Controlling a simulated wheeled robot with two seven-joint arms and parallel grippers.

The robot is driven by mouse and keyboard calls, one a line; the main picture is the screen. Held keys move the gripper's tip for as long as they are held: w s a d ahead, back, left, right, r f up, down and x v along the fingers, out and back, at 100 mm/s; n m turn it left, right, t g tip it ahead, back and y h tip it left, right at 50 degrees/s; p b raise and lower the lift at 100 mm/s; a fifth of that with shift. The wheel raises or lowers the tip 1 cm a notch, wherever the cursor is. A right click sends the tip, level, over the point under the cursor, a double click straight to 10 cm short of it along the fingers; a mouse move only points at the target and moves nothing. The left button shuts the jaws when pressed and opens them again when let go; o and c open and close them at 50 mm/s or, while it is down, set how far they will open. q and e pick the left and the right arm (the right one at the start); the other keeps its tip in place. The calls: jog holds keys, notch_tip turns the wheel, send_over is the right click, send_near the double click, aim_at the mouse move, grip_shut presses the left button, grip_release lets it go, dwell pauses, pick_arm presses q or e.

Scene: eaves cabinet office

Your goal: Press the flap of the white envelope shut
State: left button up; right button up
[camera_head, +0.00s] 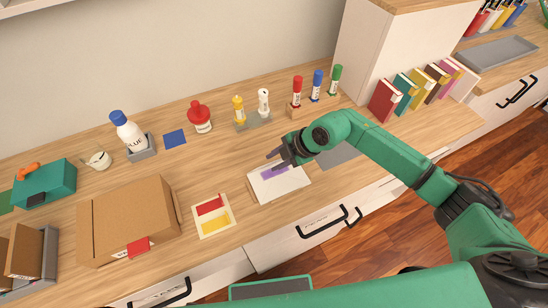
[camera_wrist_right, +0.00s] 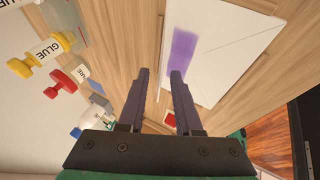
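I cannot tell how far the flap is folded. My right gripper (camera_head: 276,158) is above the envelope's far left edge. In the wrist view its dark fingers (camera_wrist_right: 160,72) are apart with nothing between them. My left gripper is not in view.
A card with red and yellow patches (camera_head: 214,217) lies left of the envelope, then a cardboard box (camera_head: 130,215). Glue bottles (camera_head: 263,100) and marker-like sticks (camera_head: 317,88) stand behind. A grey mat (camera_head: 337,154) lies right of the envelope, with books (camera_head: 385,100) beyond.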

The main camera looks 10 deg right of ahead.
jog(key=shift+a+f, duration=0.2)
jog(key=shift+f, duration=0.15)
jog(key=shift+c, duration=0.3)
grip_shut()
dwell(1.0)
